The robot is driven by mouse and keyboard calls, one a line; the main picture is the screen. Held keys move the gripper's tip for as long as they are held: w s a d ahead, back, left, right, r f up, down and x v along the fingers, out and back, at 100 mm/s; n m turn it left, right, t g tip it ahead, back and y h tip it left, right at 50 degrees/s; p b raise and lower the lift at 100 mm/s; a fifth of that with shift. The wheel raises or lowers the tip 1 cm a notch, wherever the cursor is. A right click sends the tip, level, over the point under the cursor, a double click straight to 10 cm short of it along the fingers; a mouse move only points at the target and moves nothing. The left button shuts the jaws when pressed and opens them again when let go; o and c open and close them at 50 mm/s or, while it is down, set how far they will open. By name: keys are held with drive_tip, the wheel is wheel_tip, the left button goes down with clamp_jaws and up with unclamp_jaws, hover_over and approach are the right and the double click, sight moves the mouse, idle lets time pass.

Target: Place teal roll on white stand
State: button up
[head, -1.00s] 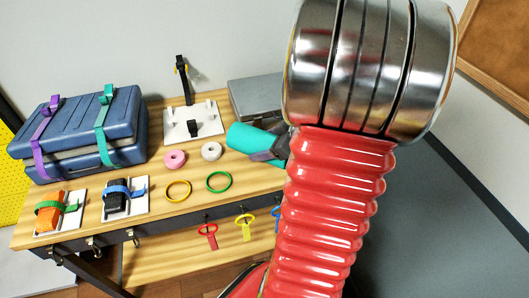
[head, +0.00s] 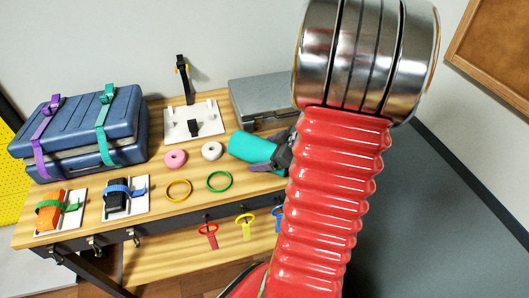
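The teal roll (head: 252,146) is a thick teal cylinder over the right part of the wooden table, lying on its side and slightly tilted. My gripper (head: 276,153) is at its right end, dark with a purplish finger showing below the roll, and appears shut on it. The arm hides part of the grip. The white stand (head: 208,127) is a flat white plate with small white posts and a black clip, at the back middle of the table. It is up and left of the roll, apart from it.
A pink roll (head: 175,158) and a white roll (head: 211,150) lie in front of the stand. Yellow (head: 178,190) and green (head: 218,181) rings lie nearer. A blue case (head: 75,125) stands left; a grey case (head: 262,102) is behind the roll.

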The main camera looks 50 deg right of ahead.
sight(269, 149)
drive_tip(key=shift+r, duration=0.15)
drive_tip(key=shift+s+r, duration=0.15)
drive_tip(key=v, duration=1.1)
drive_tip(key=shift+s+r, duration=0.2)
drive_tip(key=shift+o, duration=0.3)
drive_tip(key=shift+w+a+r, duration=0.3)
drive_tip(key=shift+w+a, duration=0.05)
drive_tip(key=shift+a, duration=0.05)
drive_tip(key=shift+f, duration=0.1)
drive_tip(key=x, duration=0.8)
drive_tip(key=shift+w+a+f, duration=0.1)
drive_tip(key=shift+w+f, duration=0.05)
drive_tip(key=shift+f, duration=0.05)
